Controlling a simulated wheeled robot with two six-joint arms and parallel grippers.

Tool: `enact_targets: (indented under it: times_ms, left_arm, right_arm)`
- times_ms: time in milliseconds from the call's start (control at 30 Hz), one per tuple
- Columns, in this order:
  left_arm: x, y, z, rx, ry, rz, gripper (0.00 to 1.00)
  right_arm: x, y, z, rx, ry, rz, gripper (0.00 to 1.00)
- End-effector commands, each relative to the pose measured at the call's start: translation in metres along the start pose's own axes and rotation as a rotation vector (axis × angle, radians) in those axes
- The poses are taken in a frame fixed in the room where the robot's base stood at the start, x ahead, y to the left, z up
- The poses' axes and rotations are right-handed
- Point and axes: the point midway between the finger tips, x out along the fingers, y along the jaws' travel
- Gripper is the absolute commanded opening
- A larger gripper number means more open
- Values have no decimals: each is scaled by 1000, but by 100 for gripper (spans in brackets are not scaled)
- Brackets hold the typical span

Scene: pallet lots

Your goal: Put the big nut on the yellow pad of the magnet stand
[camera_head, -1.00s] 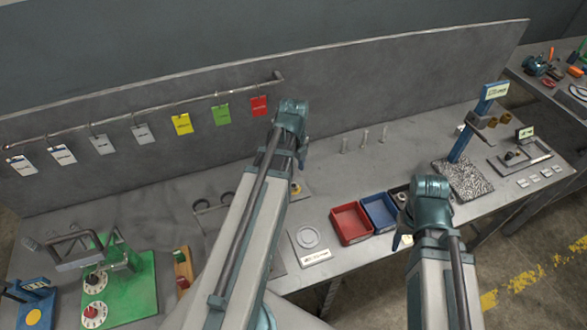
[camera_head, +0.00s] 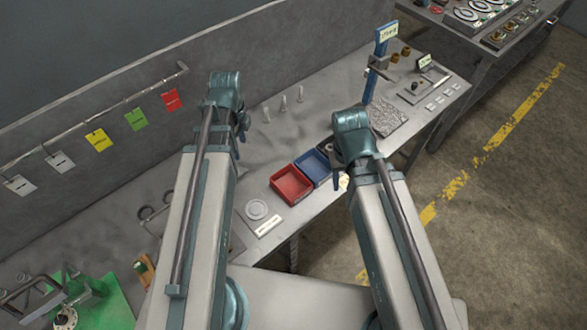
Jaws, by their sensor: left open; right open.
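No magnet stand with a yellow pad shows now; the blue base with a round yellow pad seen earlier at the far left is out of view. I cannot pick out the big nut for sure. Small nut-like parts (camera_head: 495,36) lie on a tray on the far table, too small to tell apart. My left gripper (camera_head: 241,135) is open above the bench, with nothing seen in it.
A red bin (camera_head: 291,185) and a blue bin (camera_head: 313,167) stand between my grippers. A blue post (camera_head: 376,65) rises at the back right, near brown cylinders (camera_head: 393,58). A green board (camera_head: 105,305) lies at lower left. Open floor (camera_head: 470,230) lies to the right.

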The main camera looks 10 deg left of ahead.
Motion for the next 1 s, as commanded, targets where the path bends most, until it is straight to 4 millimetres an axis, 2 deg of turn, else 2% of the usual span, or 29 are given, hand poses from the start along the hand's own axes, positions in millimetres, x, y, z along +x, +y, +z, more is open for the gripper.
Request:
enact_targets:
  times_ms: [33, 200, 400, 500, 700, 1000]
  left_arm:
    - [0, 5, -23, -84, -7, 4, 66]
    - [-1, 20, -84, -435, -33, 7, 66]
    - [-2, 45, -144, -831, -65, -10, 66]
    - [-3, 57, -166, -994, -75, -23, 66]
    - [-3, 72, -190, -1196, -86, -44, 66]
    - [-4, 74, -194, -1250, -88, -49, 66]
  right_arm:
    - [0, 0, 0, 0, 0, 0, 50]
    - [0, 0, 0, 0, 0, 0, 50]
    - [0, 0, 0, 0, 0, 0, 50]
    - [0, 0, 0, 0, 0, 0, 50]
    - [0, 0, 0, 0, 0, 0, 50]
    - [0, 0, 0, 0, 0, 0, 50]
